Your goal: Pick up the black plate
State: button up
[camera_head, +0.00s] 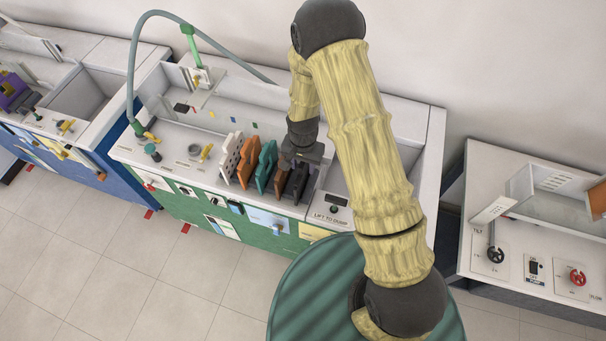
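The black plate (297,184) stands upright at the right end of a row of plates on the green-fronted bench. My gripper (300,160) is directly above it, pointing down, at about its top edge. The fingers are small and dark against the dark plate, so I cannot tell whether they are open or shut, or whether they touch it. My arm comes down from above and hides part of the bench to the right.
To the left stand a brown plate (281,180), a teal plate (265,167), an orange plate (247,162) and a white plate (230,157), closely spaced. A grey hose (133,70) arches at the back left. Another bench (530,240) with knobs stands at right.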

jog(key=shift+c, duration=0.4)
grip_shut()
jog(key=shift+r, duration=0.15)
notch_tip(320, 180, up, 10)
jog(key=b, duration=0.3)
dwell(0.6)
jog(key=shift+r+p, duration=2)
jog(key=shift+r, duration=0.4)
